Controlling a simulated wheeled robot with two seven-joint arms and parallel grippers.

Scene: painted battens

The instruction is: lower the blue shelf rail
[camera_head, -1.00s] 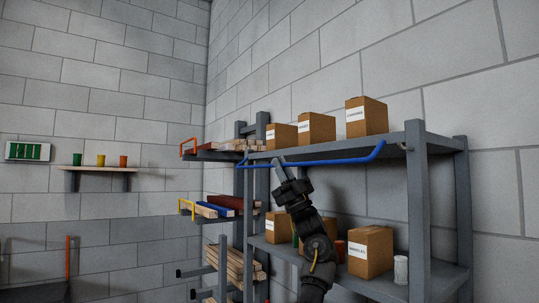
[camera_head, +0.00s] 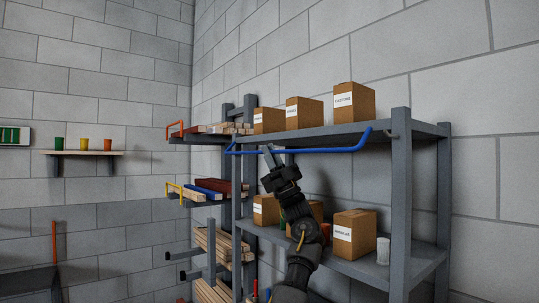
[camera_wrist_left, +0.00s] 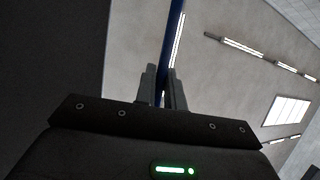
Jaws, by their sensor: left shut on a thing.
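The blue shelf rail (camera_head: 325,151) runs along the front of the grey shelf unit's upper shelf (camera_head: 350,133), just below its edge. Its right end bends up beside the front right post. My left gripper (camera_head: 272,150) reaches up from below and is shut on the rail, left of its middle. In the left wrist view, the rail (camera_wrist_left: 168,42) passes between the two fingers (camera_wrist_left: 162,88). The fingers partly hide the rail there. My right gripper is in neither view.
Cardboard boxes (camera_head: 304,113) stand on the upper shelf, and more boxes (camera_head: 354,234) with a white can (camera_head: 383,251) on the lower one. A batten rack (camera_head: 210,240) stands close on the left. A small wall shelf (camera_head: 85,153) holds coloured cups.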

